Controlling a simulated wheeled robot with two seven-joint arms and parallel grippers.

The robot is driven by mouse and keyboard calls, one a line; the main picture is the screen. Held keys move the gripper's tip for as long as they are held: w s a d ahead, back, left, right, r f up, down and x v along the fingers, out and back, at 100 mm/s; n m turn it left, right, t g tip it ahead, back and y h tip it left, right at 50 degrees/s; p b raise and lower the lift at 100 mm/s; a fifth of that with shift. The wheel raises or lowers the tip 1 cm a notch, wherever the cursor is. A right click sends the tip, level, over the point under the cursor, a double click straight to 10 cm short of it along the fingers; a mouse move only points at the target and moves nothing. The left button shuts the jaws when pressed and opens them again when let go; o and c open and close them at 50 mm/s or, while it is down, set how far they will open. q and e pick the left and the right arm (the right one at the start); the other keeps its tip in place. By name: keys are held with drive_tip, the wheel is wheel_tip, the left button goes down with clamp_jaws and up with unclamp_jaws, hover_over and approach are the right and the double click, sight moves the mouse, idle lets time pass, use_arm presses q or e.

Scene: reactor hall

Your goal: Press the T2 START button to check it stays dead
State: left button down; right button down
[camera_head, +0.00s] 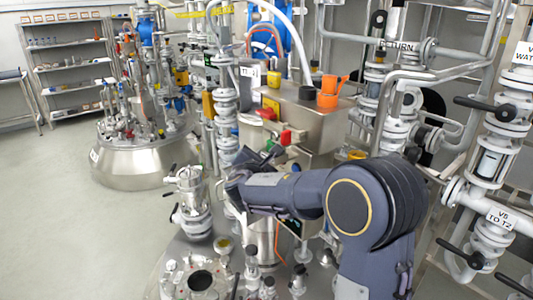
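A steel control box (318,125) stands in the middle of the head view. My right arm comes in from the lower right and bends left in front of the box's lower part. My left gripper is out of view.
Orange cups (329,92) stand on the box. A steel vessel lid (178,262) with fittings lies below the arm. Pipes and valves (490,160) crowd the right. Another vessel (135,165) stands at left, with open floor (50,220) beside it.

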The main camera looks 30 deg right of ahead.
drive_tip(key=shift+d+r+b, duration=0.25)
drive_tip(key=shift+d+b, duration=0.05)
drive_tip(key=shift+d, duration=0.3)
idle(0.7)
drive_tip(key=shift+a, duration=0.15)
drive_tip(key=shift+s+a+f, duration=0.1)
drive_tip(key=shift+a, duration=0.3)
drive_tip(key=shift+a+f, duration=0.1)
drive_tip(key=shift+a, duration=0.05)
drive_tip(key=a, duration=0.5)
drive_tip(key=shift+s+b, duration=0.3)
drive_tip(key=shift+b, duration=0.1)
drive_tip(key=shift+a+f, duration=0.1)
idle(0.4)
